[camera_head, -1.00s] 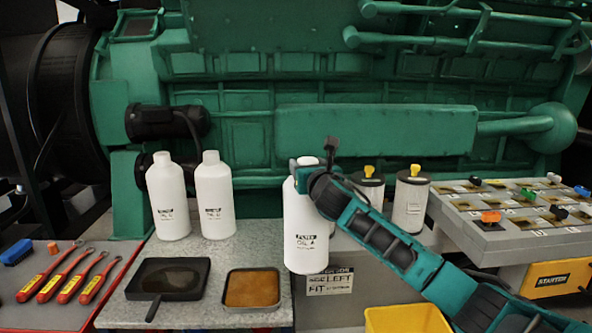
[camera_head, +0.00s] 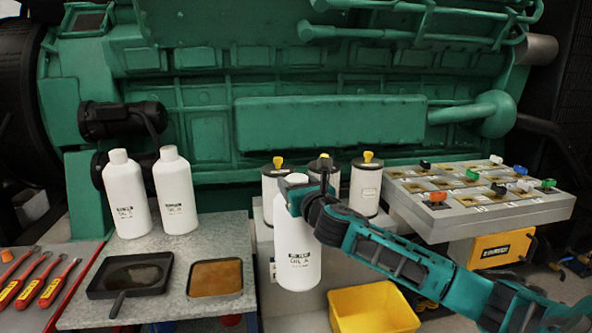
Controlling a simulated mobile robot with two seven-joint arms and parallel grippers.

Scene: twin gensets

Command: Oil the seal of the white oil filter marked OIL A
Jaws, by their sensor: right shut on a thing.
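A black pan (camera_head: 132,275) with dark liquid and a handle lies left of that. My left gripper is not in view.
Two white bottle-shaped containers (camera_head: 127,200) (camera_head: 175,195) stand at the back of the bench. A yellow bin (camera_head: 373,310) is low at right. A panel of coloured switches (camera_head: 480,192) and red-handled tools (camera_head: 30,280) flank the bench.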

